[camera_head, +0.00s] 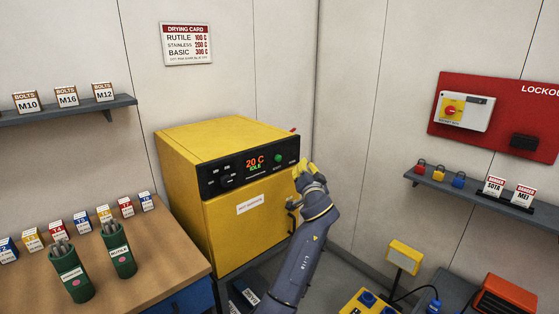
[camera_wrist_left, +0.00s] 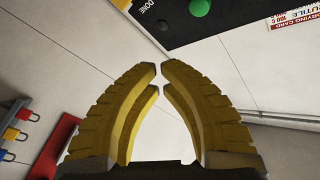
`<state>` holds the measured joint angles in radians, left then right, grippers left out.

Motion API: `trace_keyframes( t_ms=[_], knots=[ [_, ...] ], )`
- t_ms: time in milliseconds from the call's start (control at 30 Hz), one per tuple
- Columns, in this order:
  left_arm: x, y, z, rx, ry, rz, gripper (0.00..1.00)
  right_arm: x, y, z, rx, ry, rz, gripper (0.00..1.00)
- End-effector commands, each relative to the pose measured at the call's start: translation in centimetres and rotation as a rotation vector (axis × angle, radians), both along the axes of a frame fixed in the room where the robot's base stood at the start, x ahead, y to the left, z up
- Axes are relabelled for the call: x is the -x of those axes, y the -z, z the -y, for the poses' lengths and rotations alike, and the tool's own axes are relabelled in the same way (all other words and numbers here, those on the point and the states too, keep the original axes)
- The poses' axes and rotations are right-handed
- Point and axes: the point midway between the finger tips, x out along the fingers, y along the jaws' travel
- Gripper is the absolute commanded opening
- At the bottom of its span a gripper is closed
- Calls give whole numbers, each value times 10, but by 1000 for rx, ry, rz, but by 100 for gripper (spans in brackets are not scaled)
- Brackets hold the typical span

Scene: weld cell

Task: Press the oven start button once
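The yellow oven (camera_head: 240,180) stands against the back wall, with a black control panel on its front. The panel display (camera_head: 256,163) reads "20 C IDLE". The green button (camera_head: 278,158) is right of the display, and it also shows at the top edge of the left wrist view (camera_wrist_left: 200,6). My left gripper (camera_head: 304,168), with yellow fingers, is near the panel's right end, to the right of the button. In the left wrist view its fingertips (camera_wrist_left: 159,67) meet with almost no gap and nothing between them. My right gripper is not in view.
The oven door handle (camera_head: 292,212) is below the panel, close to my left arm. A wooden bench (camera_head: 150,262) with green rod canisters is at left. A lockout shelf (camera_head: 480,192) and red board (camera_head: 500,118) are on the right wall. Yellow and orange equipment (camera_head: 504,296) sits at lower right.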

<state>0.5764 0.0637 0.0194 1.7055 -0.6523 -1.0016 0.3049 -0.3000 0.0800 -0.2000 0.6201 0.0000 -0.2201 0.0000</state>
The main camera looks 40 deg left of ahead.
Motion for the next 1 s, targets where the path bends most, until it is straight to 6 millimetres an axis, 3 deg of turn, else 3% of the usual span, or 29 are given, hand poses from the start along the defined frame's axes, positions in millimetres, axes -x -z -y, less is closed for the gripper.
trace_keyframes(
  t_ms=[500, 1000],
  knots=[
    [-13, -1, -56, 1, 0, 1, 0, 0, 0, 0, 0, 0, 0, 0],
    [-17, 0, -71, 1, 0, 1, 0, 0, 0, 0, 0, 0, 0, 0]
  ],
)
